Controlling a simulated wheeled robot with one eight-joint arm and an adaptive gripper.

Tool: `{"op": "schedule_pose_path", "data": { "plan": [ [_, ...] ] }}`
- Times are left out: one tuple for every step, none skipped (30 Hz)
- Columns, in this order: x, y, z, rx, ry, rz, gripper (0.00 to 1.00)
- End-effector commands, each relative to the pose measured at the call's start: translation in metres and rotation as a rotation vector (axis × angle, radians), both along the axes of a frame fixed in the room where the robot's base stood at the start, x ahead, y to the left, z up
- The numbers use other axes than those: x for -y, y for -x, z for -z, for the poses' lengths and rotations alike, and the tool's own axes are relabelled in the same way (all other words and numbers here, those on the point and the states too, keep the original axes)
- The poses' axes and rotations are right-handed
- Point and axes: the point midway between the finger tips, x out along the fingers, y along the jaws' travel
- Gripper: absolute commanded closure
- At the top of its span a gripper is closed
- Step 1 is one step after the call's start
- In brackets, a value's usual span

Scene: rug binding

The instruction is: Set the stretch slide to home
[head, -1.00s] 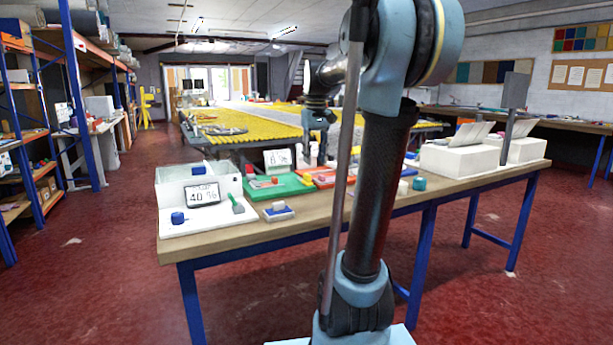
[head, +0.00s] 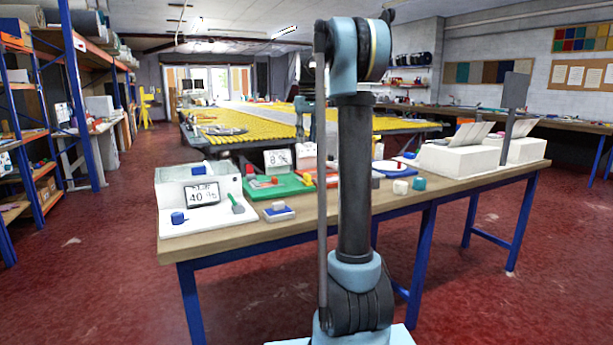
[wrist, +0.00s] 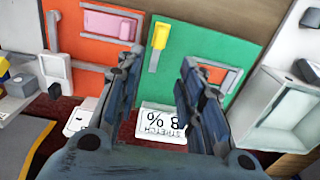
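A small white display (wrist: 163,122) reads "STRETCH 8 %", upside down in the wrist view. It also stands behind the green board in the head view (head: 278,159). The green board (wrist: 205,42) carries a yellow handle (wrist: 160,35) at the end of a narrow pale strip, and a red inset (wrist: 216,75). I cannot tell for sure which part is the stretch slide. My gripper (wrist: 160,58) is open and empty, its two dark fingers apart over the green board's left part, with the yellow handle beyond the fingertips. In the head view my arm hides much of it.
An orange board (wrist: 80,48) with a pink block (wrist: 108,22) and a white handle (wrist: 57,70) lies beside the green one. A white box (wrist: 285,110) stands at the other side. On the bench (head: 240,230) a second display (head: 202,194) reads 40 %.

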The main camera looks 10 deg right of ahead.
Motion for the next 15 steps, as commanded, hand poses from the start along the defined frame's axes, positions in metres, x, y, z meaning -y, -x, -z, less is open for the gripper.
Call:
{"op": "schedule_pose_path", "data": {
  "plan": [
    [0.0, 0.0, 0.009, 0.0, 0.0, 0.0, 0.65],
    [0.0, 0.0, 0.014, 0.0, 0.0, 0.0, 0.65],
    [0.0, 0.0, 0.021, 0.0, 0.0, 0.0, 0.65],
    [0.0, 0.0, 0.026, 0.0, 0.0, 0.0, 0.65],
    [0.0, 0.0, 0.032, 0.0, 0.0, 0.0, 0.65],
    [0.0, 0.001, 0.038, 0.0, 0.0, 0.0, 0.65],
    [0.0, 0.0, 0.044, 0.0, 0.0, 0.0, 0.65],
    [0.0, 0.0, 0.049, 0.0, 0.0, 0.0, 0.65],
    [0.0, 0.0, 0.056, 0.0, 0.0, 0.0, 0.65],
    [0.0, 0.0, 0.061, 0.0, 0.0, 0.0, 0.65],
    [0.0, 0.001, 0.066, 0.0, 0.0, 0.0, 0.65],
    [0.0, 0.0, 0.074, 0.0, 0.0, 0.0, 0.65],
    [0.0, 0.0, 0.079, 0.0, 0.0, 0.0, 0.65],
    [0.0, 0.0, 0.084, 0.0, 0.0, 0.0, 0.65],
    [0.0, 0.0, 0.091, 0.0, 0.0, 0.0, 0.65]
  ]
}}
